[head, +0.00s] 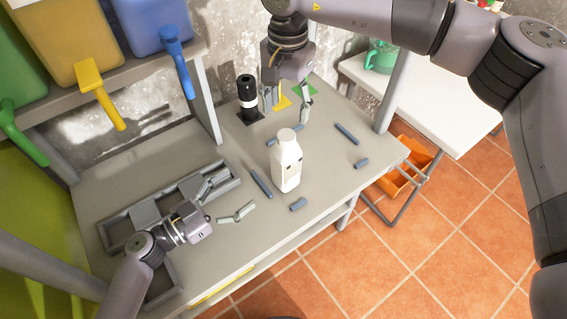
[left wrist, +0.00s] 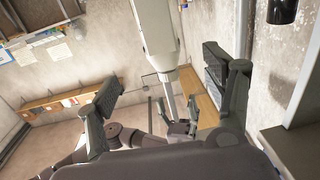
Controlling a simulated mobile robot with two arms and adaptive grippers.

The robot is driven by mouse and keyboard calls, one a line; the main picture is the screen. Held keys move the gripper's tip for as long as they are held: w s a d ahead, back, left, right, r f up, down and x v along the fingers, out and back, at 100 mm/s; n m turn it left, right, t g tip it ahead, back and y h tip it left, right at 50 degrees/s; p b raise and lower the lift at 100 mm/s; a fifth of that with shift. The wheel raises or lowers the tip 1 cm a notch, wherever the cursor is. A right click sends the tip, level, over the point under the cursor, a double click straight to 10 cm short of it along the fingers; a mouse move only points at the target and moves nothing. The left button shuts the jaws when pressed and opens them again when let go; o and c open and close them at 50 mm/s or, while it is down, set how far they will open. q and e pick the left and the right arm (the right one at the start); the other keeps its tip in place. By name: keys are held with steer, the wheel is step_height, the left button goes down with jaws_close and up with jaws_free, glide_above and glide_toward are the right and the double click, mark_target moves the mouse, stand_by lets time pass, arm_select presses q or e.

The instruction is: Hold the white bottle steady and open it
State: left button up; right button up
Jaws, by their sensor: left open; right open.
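The white bottle (head: 287,165) stands upright on the grey workbench, with a white cap (head: 287,136) on its top. My left gripper (head: 232,197) is open and empty to the left of the bottle, with a gap between them. My right gripper (head: 287,106) is open and empty behind the bottle, towards the wall, and is not touching it. In the left wrist view the left gripper's two fingers (left wrist: 165,102) are spread apart. A pale tapering shape shows above them; I cannot tell for certain whether it is the bottle.
Several blue-grey bars lie around the bottle, one (head: 261,184) close on its left. A black bottle (head: 248,101) stands at the back beside yellow and green squares. A grey divided tray (head: 111,236) lies at left. Coloured bins (head: 84,37) hang above.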

mark_target(286, 158)
arm_select(q)
steer(key=x, duration=1.5)
steer(key=shift+w+d, duration=0.15)
steer(key=shift+w, duration=0.05)
jaws_close()
stand_by(0.4)
